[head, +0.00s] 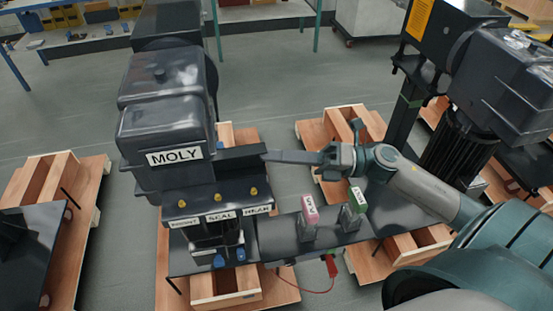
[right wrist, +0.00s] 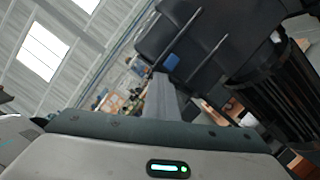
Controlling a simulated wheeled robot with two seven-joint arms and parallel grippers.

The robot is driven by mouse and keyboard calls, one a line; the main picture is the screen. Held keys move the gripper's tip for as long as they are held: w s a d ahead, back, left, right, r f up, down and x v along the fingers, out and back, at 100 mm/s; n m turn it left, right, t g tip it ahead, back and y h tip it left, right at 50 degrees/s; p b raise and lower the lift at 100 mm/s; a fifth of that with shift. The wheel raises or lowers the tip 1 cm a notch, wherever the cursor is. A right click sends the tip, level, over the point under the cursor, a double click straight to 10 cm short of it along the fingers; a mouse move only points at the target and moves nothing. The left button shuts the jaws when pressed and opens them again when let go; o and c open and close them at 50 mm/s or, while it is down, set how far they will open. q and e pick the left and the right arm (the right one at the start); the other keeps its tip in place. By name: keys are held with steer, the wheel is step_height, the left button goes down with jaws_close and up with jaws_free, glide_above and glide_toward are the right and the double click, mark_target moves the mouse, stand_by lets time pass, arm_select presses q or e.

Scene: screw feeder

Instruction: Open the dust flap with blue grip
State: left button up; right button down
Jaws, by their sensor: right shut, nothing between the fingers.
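The dark machine labelled MOLY (head: 165,140) stands left of centre in the head view. A dark arm-like part (head: 240,157) juts from its right side. My right gripper (head: 268,156) comes in from the right, its long grey fingers shut and empty, with the tips close to the end of that part; I cannot tell whether they touch. In the right wrist view the fingers (right wrist: 161,78) point at a dark housing with a small blue patch (right wrist: 172,62), possibly the blue grip, just beyond the tips. I cannot make out the flap itself. My left gripper is out of view.
Yellow knobs and two blue knobs (head: 219,261) sit on the machine's front. A pink-topped block (head: 310,209) and a green-topped block (head: 357,200) stand on the dark plate below my right arm. Another dark machine (head: 505,85) stands at the right. Wooden pallets surround the machines.

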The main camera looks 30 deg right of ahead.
steer(key=shift+w+d+r, duration=0.2)
steer(key=shift+w+r, duration=0.15)
steer(key=shift+r, duration=0.25)
stand_by(0.3)
steer(key=f+b+v, duration=0.1)
steer(key=b+v, duration=0.6)
steer(key=v, duration=1)
steer(key=shift+s, duration=0.25)
steer(key=shift+f, duration=0.1)
steer(key=shift+d, duration=0.1)
